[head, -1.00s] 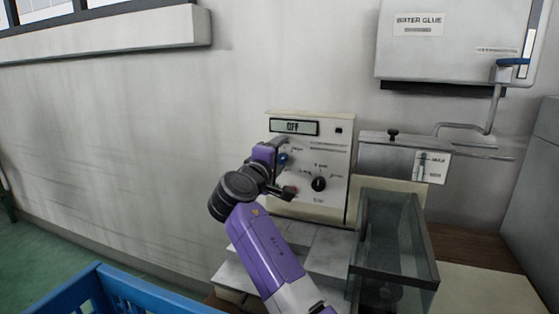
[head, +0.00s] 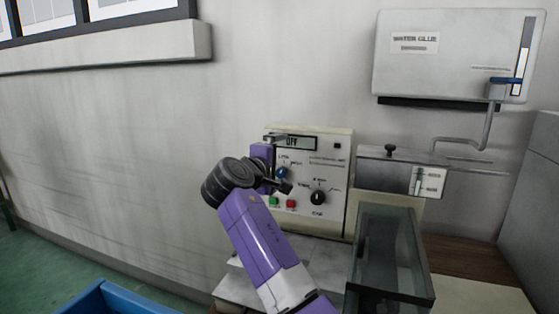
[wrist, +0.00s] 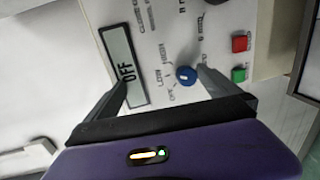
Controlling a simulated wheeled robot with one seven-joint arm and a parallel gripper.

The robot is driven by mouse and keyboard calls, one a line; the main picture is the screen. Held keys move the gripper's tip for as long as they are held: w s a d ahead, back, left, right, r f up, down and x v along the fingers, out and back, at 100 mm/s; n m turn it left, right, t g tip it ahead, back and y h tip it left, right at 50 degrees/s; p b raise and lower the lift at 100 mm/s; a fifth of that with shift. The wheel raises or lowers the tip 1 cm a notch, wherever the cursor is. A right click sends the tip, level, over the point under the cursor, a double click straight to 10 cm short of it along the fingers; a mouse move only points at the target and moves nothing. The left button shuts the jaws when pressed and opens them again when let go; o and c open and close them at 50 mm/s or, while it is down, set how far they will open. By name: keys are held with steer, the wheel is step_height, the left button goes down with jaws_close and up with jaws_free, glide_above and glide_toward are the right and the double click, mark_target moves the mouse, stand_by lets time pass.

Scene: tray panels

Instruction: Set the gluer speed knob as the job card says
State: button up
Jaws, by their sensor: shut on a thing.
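The cream gluer panel (head: 335,222) stands against the wall in the head view, its display (head: 293,143) reading OFF. A blue knob (head: 282,173) is on its left side and a black knob (head: 318,198) lower right. My gripper (head: 284,163) is at the panel around the blue knob. In the wrist view, the blue knob (wrist: 186,75) lies between my fingers, close to the right one, with OFF, LOW and HIGH marks beside it. The left finger looks apart from it, so contact is unclear there. The pointer direction is too small to read surely. I make out no job card.
Green (head: 273,202) and red (head: 291,204) buttons sit below the blue knob. A clear-walled tank (head: 392,262) stands right of the panel, under a wall-mounted water glue box (head: 455,55). A blue crate (head: 100,298) is at the lower left.

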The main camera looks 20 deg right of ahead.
steer(key=shift+m+t+h, duration=0.3)
steer(key=shift+m+t, duration=0.2)
steer(key=shift+t, duration=0.4)
step_height(320, 180, up, 17)
steer(key=shift+d+f, duration=0.1)
steer(key=shift+n+g, duration=0.4)
steer(key=shift+g, duration=0.5)
step_height(320, 180, down, 16)
steer(key=shift+d+r, duration=0.15)
steer(key=shift+r, duration=0.05)
steer(key=shift+s+f, duration=0.1)
steer(key=shift+s, duration=0.05)
steer(key=shift+s+a+f, duration=0.1)
steer(key=shift+s+a, duration=0.25)
steer(key=shift+a, duration=0.15)
steer(key=c, duration=0.4)
steer(key=shift+s+a+f+p, duration=0.2)
steer(key=shift+s+a+p, duration=0.35)
steer(key=shift+s+a, duration=0.4)
steer(key=shift+s+a+f+p, duration=0.2)
steer(key=shift+s+a+p, duration=0.4)
steer(key=shift+s, duration=0.55)
steer(key=shift+s+a+f+p, duration=0.2)
steer(key=shift+s+a+p, duration=0.35)
steer(key=shift+s+a, duration=0.4)
steer(key=shift+c, duration=0.2)
steer(key=shift+s+d, duration=0.1)
steer(key=shift+d, duration=0.1)
steer(key=shift+r+p, duration=0.1)
steer(key=shift+p, duration=0.25)
